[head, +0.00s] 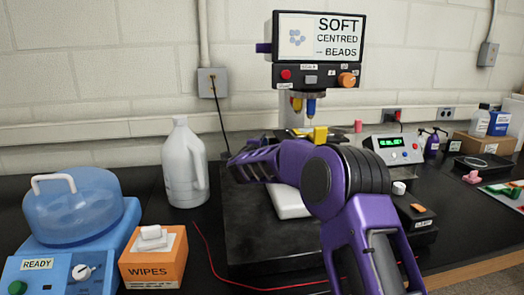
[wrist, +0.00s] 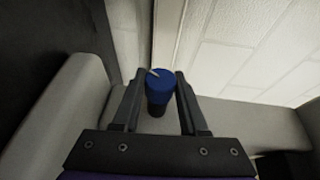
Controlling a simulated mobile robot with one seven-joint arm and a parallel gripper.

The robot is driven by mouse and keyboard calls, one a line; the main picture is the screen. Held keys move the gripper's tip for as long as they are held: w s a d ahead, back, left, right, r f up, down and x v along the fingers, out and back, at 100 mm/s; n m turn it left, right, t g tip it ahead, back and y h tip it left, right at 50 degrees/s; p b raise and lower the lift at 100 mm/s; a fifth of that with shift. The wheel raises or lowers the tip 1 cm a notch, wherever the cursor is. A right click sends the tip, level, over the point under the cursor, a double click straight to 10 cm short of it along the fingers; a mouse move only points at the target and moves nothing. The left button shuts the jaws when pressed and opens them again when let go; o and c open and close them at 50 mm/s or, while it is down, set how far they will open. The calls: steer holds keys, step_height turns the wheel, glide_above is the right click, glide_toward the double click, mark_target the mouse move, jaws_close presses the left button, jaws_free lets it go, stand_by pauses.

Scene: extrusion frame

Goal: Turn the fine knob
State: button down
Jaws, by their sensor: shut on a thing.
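A round blue knob with a pale mark across its top (wrist: 163,84) stands on a dark stem in the wrist view. I take it as the fine knob; no label on it is readable. My gripper (wrist: 163,76) is shut on the knob, one dark finger on each side of it. In the head view my purple arm covers the middle of the extrusion frame (head: 300,77), and neither the knob nor my fingertips can be made out there. The frame's head carries a screen, and blue and yellow nozzles hang below it.
A white jug (head: 184,165) stands left of the frame's black base (head: 262,235). An orange wipes box (head: 153,262) and a blue machine with a clear dome (head: 75,212) are at the front left. A meter with a green display (head: 391,147) stands to the right.

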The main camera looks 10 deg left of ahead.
steer(key=shift+f+b, duration=0.35)
steer(key=shift+b, duration=0.2)
steer(key=shift+t+b, duration=0.4)
steer(key=shift+b, duration=0.2)
steer(key=m+t, duration=0.2)
steer(key=t, duration=0.1)
steer(key=shift+r+t+h, duration=0.3)
steer(key=shift+r+h, duration=0.05)
steer(key=shift+h, duration=0.05)
steer(key=shift+c, duration=2.2)
jaws_free()
